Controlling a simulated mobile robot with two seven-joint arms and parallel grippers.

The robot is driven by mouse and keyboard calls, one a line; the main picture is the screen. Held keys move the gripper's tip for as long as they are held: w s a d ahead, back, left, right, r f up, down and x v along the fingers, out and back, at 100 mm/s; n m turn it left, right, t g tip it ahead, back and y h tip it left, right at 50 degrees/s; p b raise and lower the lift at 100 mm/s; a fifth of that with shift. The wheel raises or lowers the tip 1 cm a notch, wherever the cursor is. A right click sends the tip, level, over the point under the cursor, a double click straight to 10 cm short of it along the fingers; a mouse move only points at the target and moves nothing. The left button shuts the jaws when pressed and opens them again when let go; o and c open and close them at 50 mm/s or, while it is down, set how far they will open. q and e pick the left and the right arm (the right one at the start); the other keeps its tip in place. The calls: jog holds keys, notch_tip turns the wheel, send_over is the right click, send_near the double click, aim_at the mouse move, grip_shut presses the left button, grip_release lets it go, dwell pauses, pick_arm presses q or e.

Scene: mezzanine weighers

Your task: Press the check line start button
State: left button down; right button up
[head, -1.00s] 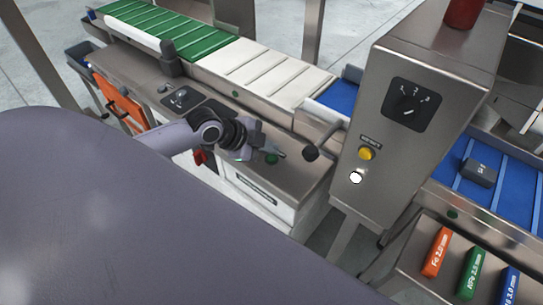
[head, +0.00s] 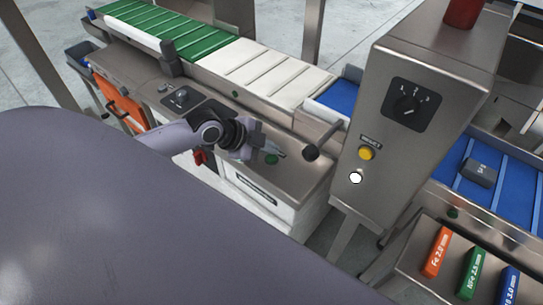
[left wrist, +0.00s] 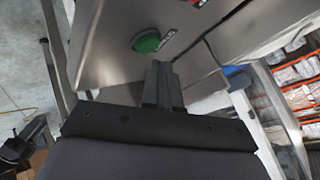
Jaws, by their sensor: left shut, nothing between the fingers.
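A round green button (head: 272,158) sits on the sloped steel top of the console (head: 312,170), left of the tall control box. My right gripper is not in view.
The tall steel box (head: 425,60) carries a rotary switch (head: 408,103), a yellow button (head: 366,153) and a white button (head: 355,178). A black knob (head: 311,152) stands right of my fingertips. A conveyor (head: 262,73) runs behind. Coloured blocks lie at lower right.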

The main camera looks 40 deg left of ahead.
pick_arm(q)
jog(key=shift+f, duration=0.4)
